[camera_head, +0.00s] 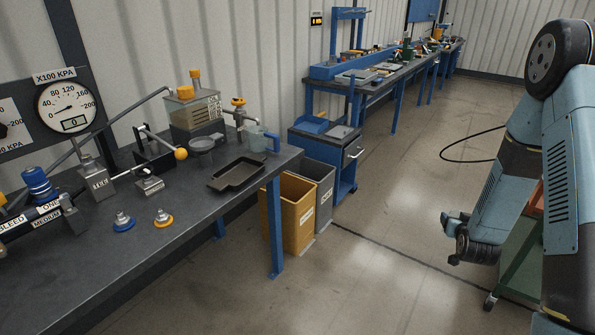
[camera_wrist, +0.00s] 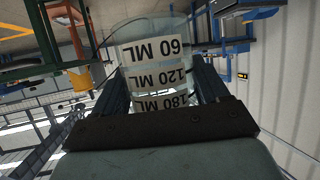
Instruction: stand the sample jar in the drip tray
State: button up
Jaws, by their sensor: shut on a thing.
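The sample jar (camera_wrist: 160,78) is a clear vessel with white labels reading 60 ML, 120 ML and 180 ML. My gripper (camera_wrist: 160,92) is shut on it, with a dark finger on each side. The drip tray (camera_head: 238,173) is a shallow, dark, empty rectangular tray near the bench's right edge. In the head view my arm is at the far right, well away from the tray. I cannot make out the jar or the fingertips there.
A clear vessel with a blue part (camera_head: 262,138) stands behind the tray by a tap (camera_head: 239,113). A yellow-knobbed lever (camera_head: 180,154) and two small couplers (camera_head: 123,221) are left of the tray. Bins (camera_head: 291,212) stand beside the bench. The floor between bench and arm is clear.

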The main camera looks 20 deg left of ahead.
aim_at(239, 176)
jog(key=u, duration=0.15)
jog(key=i, duration=0.6)
jog(key=u, duration=0.8)
